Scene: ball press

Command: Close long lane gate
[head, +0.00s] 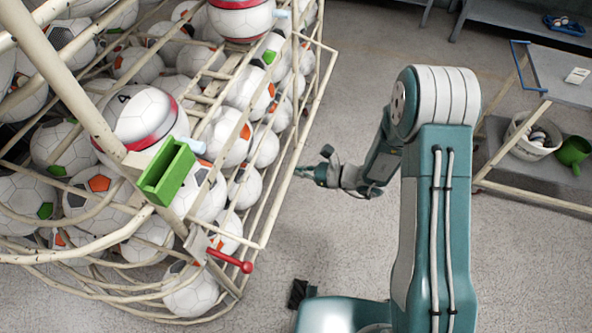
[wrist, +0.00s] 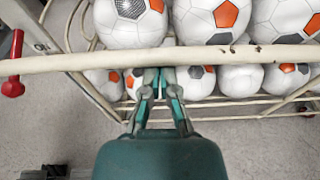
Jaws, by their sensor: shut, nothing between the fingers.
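A cream wire cage (head: 262,243) full of white footballs fills the left of the head view. A red-handled lever (head: 230,261) sits low on its near corner; its red grip also shows at the left edge of the wrist view (wrist: 13,66). I cannot tell which part is the long lane gate. My gripper (head: 300,172) is shut and empty beside the cage's right side. In the wrist view its fingertips (wrist: 159,78) are close to a cream rail (wrist: 230,57), with footballs behind; I cannot tell whether they touch it.
A green box-shaped part (head: 166,172) is fixed on the cage's near corner post. A cart (head: 570,78) with a white bucket (head: 532,138) and a green mug (head: 573,152) stands at the right. Grey floor between cage and cart is clear except for my arm.

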